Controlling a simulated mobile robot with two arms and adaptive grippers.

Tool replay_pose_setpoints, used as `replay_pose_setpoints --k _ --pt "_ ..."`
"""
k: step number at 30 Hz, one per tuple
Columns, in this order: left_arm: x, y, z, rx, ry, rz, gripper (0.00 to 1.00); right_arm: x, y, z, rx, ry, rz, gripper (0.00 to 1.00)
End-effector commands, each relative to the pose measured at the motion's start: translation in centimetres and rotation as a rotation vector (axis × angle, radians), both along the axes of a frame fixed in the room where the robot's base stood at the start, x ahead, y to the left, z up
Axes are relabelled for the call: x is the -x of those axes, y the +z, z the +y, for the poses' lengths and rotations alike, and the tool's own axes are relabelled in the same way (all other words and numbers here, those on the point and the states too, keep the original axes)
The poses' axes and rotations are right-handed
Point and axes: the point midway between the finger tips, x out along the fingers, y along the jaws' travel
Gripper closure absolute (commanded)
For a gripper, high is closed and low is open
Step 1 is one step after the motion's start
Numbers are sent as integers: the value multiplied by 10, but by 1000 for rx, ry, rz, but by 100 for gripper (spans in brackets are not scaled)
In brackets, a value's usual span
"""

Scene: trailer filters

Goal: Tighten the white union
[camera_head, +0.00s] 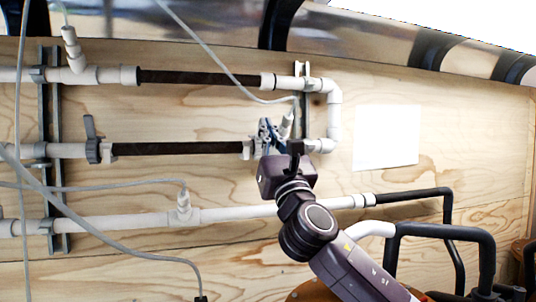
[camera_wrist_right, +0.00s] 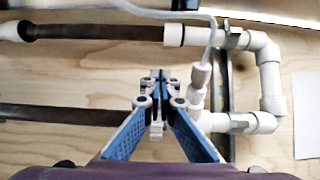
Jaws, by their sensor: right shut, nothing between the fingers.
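The middle pipe run has a dark section (camera_head: 180,148) that meets white fittings near my right gripper (camera_head: 268,132). A white collar (camera_head: 249,148) sits just left of the fingers, and a white elbow fitting (camera_head: 322,145) sits to the right. I cannot tell for sure which white fitting is the union, as the gripper hides part of this run. In the right wrist view the blue fingers (camera_wrist_right: 157,100) are shut with nothing between them. They are in front of the pipe, beside a white tee with an upright sensor plug (camera_wrist_right: 200,78). Contact with the pipe cannot be told. My left gripper is not in view.
An upper pipe (camera_head: 195,78) and a lower pipe (camera_head: 120,222) run along the wooden wall (camera_head: 225,118). A grey valve handle (camera_head: 92,140) is on the left. Grey cables (camera_head: 100,238) hang across the left side. A white sheet (camera_head: 387,137) is on the right. Black pipes (camera_head: 440,232) stand at lower right.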

Motion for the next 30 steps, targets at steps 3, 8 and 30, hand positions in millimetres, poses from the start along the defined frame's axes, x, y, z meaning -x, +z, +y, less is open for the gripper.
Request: replay_pose_setpoints --k 3,8,30 --pt "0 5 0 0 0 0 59 -2 7 1 1 -1 -1 100" --pt "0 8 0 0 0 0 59 -4 11 2 1 0 -2 100" --pt "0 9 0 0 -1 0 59 -6 12 1 0 1 -2 100"
